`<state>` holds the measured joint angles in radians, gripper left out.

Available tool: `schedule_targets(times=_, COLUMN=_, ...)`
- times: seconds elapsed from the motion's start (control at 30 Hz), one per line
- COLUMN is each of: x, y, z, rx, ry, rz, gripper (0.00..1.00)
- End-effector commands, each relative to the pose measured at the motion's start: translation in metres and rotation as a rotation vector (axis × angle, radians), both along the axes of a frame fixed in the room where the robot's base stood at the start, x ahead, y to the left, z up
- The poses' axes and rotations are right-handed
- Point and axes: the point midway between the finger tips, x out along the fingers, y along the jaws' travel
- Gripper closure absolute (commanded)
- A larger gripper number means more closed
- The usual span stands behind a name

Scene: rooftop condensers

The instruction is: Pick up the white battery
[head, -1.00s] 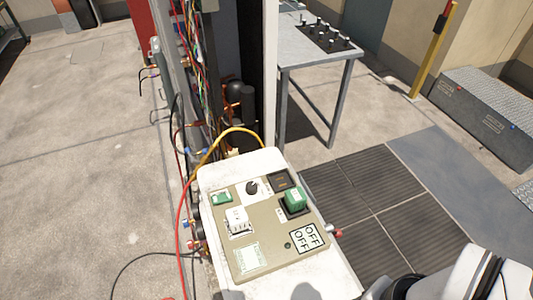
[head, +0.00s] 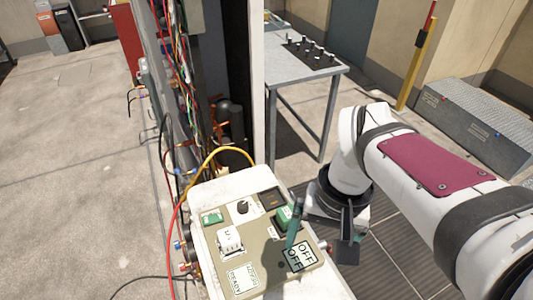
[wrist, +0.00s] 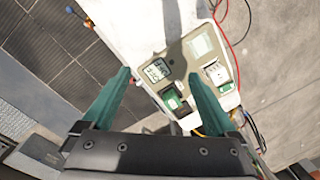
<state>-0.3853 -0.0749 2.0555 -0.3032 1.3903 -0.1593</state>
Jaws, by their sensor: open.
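The white battery (head: 229,238) is a white block seated upright on the beige panel (head: 258,262) of the white box, left of its middle. It also shows in the wrist view (wrist: 215,73), right of both fingers. My gripper (head: 318,243) is open and empty, above the panel's right side, apart from the white battery. Its teal fingers reach over the panel in the wrist view (wrist: 160,75). A green block (head: 283,214) sits in a dark socket on the panel, partly hidden by one finger in the head view.
A black knob (head: 242,207), a small green piece (head: 212,217) and labels share the panel. Red and yellow cables (head: 225,151) run along the box's left side by an open wiring cabinet. A grey metal table (head: 295,68) stands behind. The floor at left is largely clear.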

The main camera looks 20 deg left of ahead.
Motion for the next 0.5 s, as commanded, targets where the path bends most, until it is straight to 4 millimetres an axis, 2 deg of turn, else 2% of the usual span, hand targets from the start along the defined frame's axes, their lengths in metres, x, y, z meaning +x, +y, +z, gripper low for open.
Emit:
schedule_targets(times=0.03, x=0.021, y=0.041, z=-0.005, rx=-0.016, ry=-0.005, rz=0.155, gripper=0.07)
schedule_targets(times=0.1, x=0.041, y=0.099, z=-0.014, rx=-0.033, ry=-0.027, rz=0.356, gripper=0.07)
schedule_targets(times=0.2, x=0.048, y=0.164, z=-0.031, rx=-0.049, ry=-0.051, rz=0.563, gripper=0.07)
schedule_targets(times=0.3, x=0.047, y=0.196, z=-0.043, rx=-0.056, ry=-0.063, rz=0.66, gripper=0.07)
schedule_targets(times=0.37, x=0.046, y=0.201, z=-0.053, rx=-0.058, ry=-0.065, rz=0.678, gripper=0.07)
schedule_targets(times=0.5, x=0.046, y=0.2, z=-0.093, rx=-0.06, ry=-0.062, rz=0.678, gripper=0.07)
